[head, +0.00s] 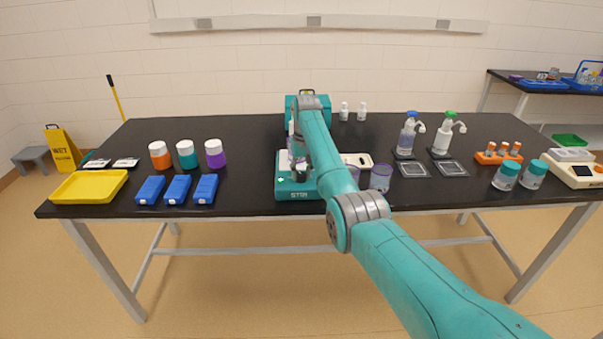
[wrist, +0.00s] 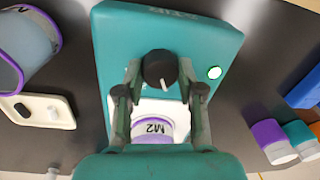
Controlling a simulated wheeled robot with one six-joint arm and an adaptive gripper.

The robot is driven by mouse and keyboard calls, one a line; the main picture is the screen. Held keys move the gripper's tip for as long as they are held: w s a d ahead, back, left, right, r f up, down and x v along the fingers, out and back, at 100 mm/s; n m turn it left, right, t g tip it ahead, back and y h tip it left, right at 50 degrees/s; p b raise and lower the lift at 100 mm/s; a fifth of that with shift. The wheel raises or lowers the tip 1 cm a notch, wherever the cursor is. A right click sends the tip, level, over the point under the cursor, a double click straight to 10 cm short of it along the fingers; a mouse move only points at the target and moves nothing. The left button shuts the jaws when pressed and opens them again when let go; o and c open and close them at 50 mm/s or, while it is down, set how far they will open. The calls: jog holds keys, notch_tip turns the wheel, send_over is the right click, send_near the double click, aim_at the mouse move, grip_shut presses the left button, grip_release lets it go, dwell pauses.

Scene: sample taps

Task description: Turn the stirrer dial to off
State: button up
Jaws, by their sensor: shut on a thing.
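The teal stirrer (head: 293,190) stands near the front middle of the black table, and my arm hides part of it in the head view. In the wrist view the stirrer (wrist: 108,45) fills the upper middle, seen from above. Its black dial (wrist: 160,69) has a white pointer mark and lies between my fingertips. My gripper (wrist: 160,85) is shut on the dial. A lit green-white round light (wrist: 214,73) shows to the right of the dial. A container marked M2 (wrist: 153,127) with a purple rim sits on the white plate, partly hidden by my gripper.

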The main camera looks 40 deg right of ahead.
aim_at(303, 173)
jog(key=n, duration=0.4)
jog(key=shift+n, duration=0.3)
jog(key=shift+w+n, duration=0.1)
jog(key=shift+n, duration=1.9)
jog(key=o, duration=1.1)
jog(key=shift+o, duration=0.2)
notch_tip(303, 173, up, 12)
jog(key=shift+d, duration=0.3)
